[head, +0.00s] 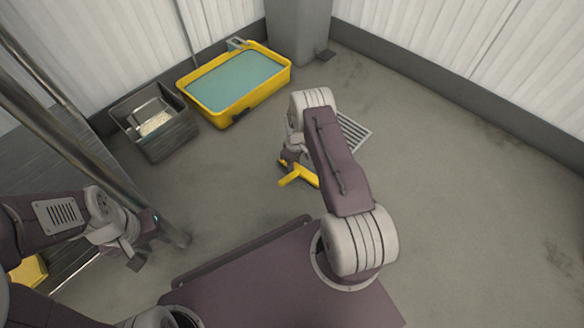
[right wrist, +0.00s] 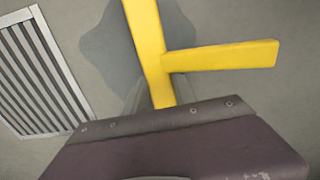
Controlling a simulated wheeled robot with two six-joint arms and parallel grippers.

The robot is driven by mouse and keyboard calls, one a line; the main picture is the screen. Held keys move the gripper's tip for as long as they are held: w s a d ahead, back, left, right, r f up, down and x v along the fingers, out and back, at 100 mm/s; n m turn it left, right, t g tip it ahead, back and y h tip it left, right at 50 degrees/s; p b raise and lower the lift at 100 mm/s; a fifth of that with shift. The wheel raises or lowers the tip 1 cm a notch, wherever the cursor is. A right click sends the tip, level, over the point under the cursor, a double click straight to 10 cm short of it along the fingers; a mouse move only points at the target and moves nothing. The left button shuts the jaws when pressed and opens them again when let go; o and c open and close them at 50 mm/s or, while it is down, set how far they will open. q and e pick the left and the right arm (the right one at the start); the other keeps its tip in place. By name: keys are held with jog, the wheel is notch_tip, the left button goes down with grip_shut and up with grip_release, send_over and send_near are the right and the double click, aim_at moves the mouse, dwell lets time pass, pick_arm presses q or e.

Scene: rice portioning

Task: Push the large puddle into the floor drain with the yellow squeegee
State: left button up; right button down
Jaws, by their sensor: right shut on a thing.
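The yellow squeegee (head: 299,176) is low over the floor in the head view, below my right arm. In the right wrist view its yellow bars (right wrist: 215,57) meet in a T shape. My right gripper (head: 290,162) is shut on it; the fingers are mostly hidden. A dark puddle (right wrist: 108,48) lies on the floor behind the squeegee in the right wrist view; I cannot make it out in the head view. The slatted floor drain (head: 354,132) is partly behind my right arm, and it is left of the puddle in the right wrist view (right wrist: 38,75). My left gripper (head: 134,256) is at the lower left, apart from these; its jaws are unclear.
A yellow tub (head: 279,84) of greenish water stands at the back wall. A grey metal bin (head: 170,143) with pale contents is left of it. A metal post (head: 90,140) runs down the left. The floor at the right is open.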

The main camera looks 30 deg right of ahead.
jog(key=shift+w+d, duration=0.35)
jog(key=shift+d, duration=0.45)
jog(key=shift+w+d, duration=0.25)
jog(key=shift+d, duration=0.35)
jog(key=shift+w+d, duration=0.25)
jog(key=shift+d, duration=0.35)
jog(key=shift+w+d, duration=0.25)
jog(key=shift+d, duration=0.35)
jog(key=shift+d, duration=0.1)
jog(key=shift+w+d, duration=0.4)
jog(key=shift+d, duration=0.45)
jog(key=shift+w+d, duration=0.35)
jog(key=shift+d, duration=0.5)
